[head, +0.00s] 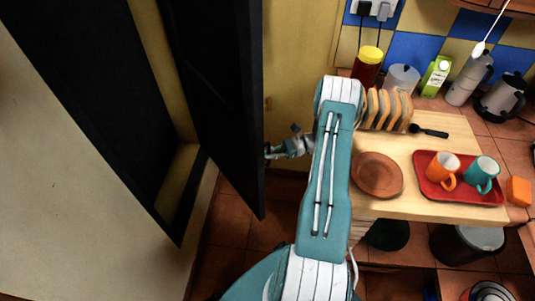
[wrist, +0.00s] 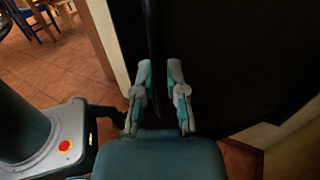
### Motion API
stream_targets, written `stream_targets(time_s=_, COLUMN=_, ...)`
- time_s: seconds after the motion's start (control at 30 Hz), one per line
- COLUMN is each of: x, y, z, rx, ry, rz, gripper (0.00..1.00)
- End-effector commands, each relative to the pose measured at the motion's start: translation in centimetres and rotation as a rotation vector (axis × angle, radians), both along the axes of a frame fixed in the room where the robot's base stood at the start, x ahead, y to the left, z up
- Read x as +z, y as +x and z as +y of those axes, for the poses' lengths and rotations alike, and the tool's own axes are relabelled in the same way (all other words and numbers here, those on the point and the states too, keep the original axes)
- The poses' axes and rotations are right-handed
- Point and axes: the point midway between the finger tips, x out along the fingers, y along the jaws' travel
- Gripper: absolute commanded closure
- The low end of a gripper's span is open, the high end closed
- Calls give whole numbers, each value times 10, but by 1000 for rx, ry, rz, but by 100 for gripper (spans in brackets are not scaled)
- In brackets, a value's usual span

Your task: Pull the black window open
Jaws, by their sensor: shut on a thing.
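The black window (head: 225,90) is a tall dark panel left of my arm in the head view, standing at an angle away from its dark frame (head: 90,100), with a yellowish gap between them. My gripper (head: 272,151) is at the panel's right edge. In the wrist view the panel fills the upper right (wrist: 235,60). There my gripper (wrist: 158,80) has one finger on each side of a thin dark upright part of the window and is shut on it. Whether this part is a handle or the panel's edge is too dark to tell.
A wooden counter (head: 440,208) stands right of my arm with a brown plate (head: 377,175), a toast rack (head: 385,108) and a red tray (head: 470,190) with two mugs. A pale wall (head: 70,200) is at the left. Tiled floor (head: 235,225) shows below the panel.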

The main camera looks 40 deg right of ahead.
Motion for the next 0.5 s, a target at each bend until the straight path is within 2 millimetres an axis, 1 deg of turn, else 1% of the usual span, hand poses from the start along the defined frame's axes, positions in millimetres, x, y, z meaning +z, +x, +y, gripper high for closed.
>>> stream_targets(time_s=0.17, x=1, y=2, z=-4, rx=-4, ry=1, rz=-6, gripper=100)
stream_targets(time_s=0.2, x=1, y=2, z=-4, rx=-4, ry=1, rz=-6, gripper=67)
stream_targets(time_s=0.23, x=1, y=2, z=-4, rx=-4, ry=1, rz=-6, gripper=53)
stream_targets(time_s=0.27, x=1, y=2, z=-4, rx=-4, ry=1, rz=-6, gripper=49)
stream_targets(time_s=0.5, x=1, y=1, z=-3, rx=-2, ry=1, rz=-4, gripper=49)
